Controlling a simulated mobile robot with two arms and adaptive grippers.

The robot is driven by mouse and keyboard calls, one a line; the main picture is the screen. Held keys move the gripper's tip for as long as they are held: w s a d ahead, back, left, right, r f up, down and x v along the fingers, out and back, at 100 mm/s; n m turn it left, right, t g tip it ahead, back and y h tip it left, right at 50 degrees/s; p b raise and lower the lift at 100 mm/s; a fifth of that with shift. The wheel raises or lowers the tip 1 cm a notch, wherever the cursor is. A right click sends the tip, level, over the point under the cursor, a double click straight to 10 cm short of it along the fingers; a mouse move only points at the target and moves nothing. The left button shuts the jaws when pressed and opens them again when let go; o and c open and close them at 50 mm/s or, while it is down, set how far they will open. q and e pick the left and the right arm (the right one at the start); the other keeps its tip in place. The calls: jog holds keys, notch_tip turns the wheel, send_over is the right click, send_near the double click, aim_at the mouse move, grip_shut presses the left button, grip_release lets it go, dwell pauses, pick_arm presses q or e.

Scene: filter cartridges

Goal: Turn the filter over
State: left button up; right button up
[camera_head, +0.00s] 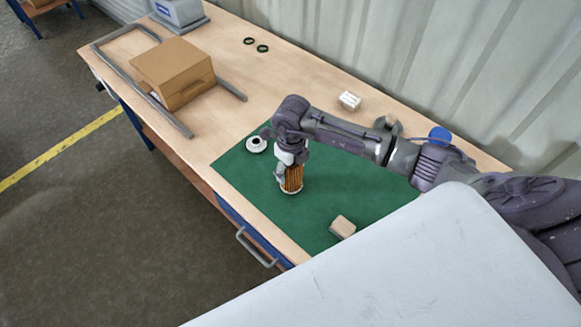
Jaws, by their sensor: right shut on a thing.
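The filter (292,180) is a small cylinder with orange-brown pleats and a pale rim at its lower end. It is upright over the green mat (320,213), with its lower end at or close to the mat. My right gripper (287,163) comes down from above and is shut on the filter, covering its upper end and left side. Whether the filter rests on the mat or hangs just above it is hard to tell. My left gripper is not in view.
A white round part (256,145) lies at the mat's left corner, a small tan block (342,227) near its front edge. A cardboard box (173,72) stands within a grey frame on the bench.

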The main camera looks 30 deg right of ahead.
jog(key=shift+f+b, duration=0.3)
jog(key=shift+f, duration=0.05)
jog(key=o, duration=1.3)
notch_tip(320, 180, up, 12)
jog(key=shift+s, duration=0.1)
